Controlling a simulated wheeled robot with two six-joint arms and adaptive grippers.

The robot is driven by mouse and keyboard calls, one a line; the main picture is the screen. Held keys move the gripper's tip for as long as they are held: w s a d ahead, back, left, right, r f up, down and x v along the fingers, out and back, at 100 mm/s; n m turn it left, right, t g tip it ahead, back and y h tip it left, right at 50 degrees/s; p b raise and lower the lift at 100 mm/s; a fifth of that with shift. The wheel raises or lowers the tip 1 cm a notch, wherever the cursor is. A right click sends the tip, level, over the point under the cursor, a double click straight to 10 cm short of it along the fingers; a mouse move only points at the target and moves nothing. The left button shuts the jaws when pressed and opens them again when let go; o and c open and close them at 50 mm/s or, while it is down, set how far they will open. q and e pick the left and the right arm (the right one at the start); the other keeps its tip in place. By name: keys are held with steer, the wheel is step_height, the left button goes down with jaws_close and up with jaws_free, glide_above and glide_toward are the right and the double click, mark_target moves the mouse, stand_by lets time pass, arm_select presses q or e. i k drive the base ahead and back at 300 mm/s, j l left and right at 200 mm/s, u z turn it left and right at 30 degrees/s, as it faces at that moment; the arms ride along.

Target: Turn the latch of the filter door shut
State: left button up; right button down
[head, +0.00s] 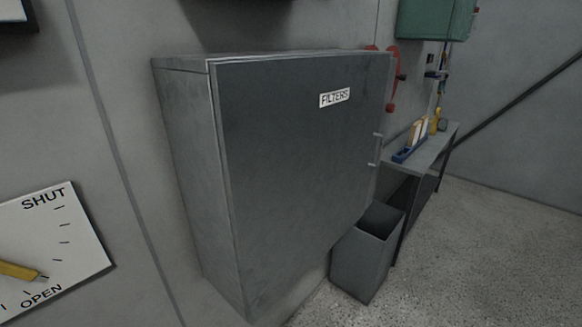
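The grey filter door (290,170), with a white FILTERS label (334,97), covers the front of a metal cabinet on the wall and looks closed against it. A small pale fitting (376,150) shows at the door's right edge; I cannot tell whether it is a handle or the latch. At the lower left, a white plate (70,245) is marked SHUT at the top and OPEN at the bottom. A yellow pointer or lever (18,271) on it points near OPEN; its left part is cut off by the frame. Neither of my grippers is in view.
A grey open-topped bin (367,253) stands on the floor right of the cabinet. Behind it is a narrow bench (433,150) with a blue tray (408,152). Red wheels (392,75) and a green box (434,18) are on the wall. The floor at right is clear.

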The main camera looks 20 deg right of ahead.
mark_target(390, 107)
steer(key=z, duration=0.75)
steer(key=i+l+u, duration=0.2)
steer(key=l, duration=0.15)
steer(key=k, duration=0.1)
